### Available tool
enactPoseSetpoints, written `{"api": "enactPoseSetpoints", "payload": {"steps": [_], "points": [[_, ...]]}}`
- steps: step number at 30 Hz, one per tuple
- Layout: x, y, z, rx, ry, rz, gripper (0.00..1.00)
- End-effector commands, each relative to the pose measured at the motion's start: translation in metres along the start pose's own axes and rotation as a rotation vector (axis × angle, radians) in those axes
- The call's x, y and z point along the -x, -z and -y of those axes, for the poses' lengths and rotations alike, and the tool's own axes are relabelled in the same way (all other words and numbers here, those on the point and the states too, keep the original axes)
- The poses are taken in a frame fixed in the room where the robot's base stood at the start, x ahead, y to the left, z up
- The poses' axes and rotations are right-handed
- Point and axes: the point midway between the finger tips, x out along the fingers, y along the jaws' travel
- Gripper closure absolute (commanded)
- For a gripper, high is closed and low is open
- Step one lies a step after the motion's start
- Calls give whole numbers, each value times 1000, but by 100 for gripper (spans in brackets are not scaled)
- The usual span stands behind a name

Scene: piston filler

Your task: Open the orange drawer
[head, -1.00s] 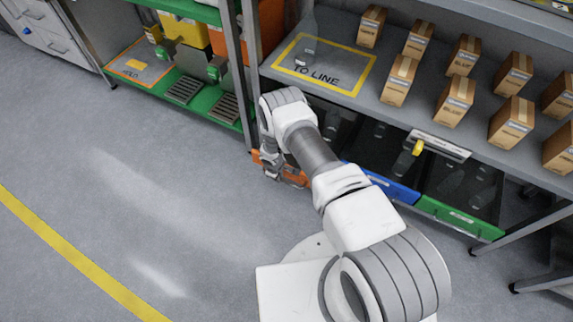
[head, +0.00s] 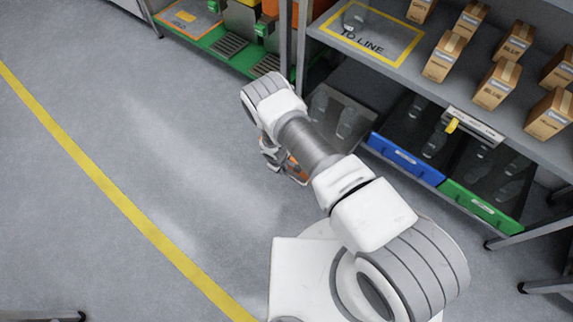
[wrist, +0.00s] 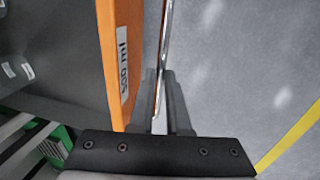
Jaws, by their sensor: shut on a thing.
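The orange drawer (head: 298,172) is pulled well out from under the shelf, and clear bottles show in its grey tray. My arm hides much of its front in the head view. In the wrist view its orange front (wrist: 120,55) carries a white "500 ml" label, with a thin metal bar handle (wrist: 163,60) standing off it. My gripper (wrist: 167,100) is shut on this handle, one dark finger on each side. In the head view my gripper (head: 270,157) is at the outer side of the orange front.
A blue drawer (head: 405,160) and a green drawer (head: 480,207) sit shut to the right under the shelf (head: 400,75), which holds several cardboard boxes. The rack's grey post (head: 302,50) stands behind. The floor (head: 150,130) to the left is clear, with a yellow line.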

Motion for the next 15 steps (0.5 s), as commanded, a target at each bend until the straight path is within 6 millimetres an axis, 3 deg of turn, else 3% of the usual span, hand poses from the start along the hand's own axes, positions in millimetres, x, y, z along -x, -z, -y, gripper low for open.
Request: {"api": "enactPoseSetpoints", "payload": {"steps": [15], "points": [[2, 2, 10, 1, 0, -3, 100]]}}
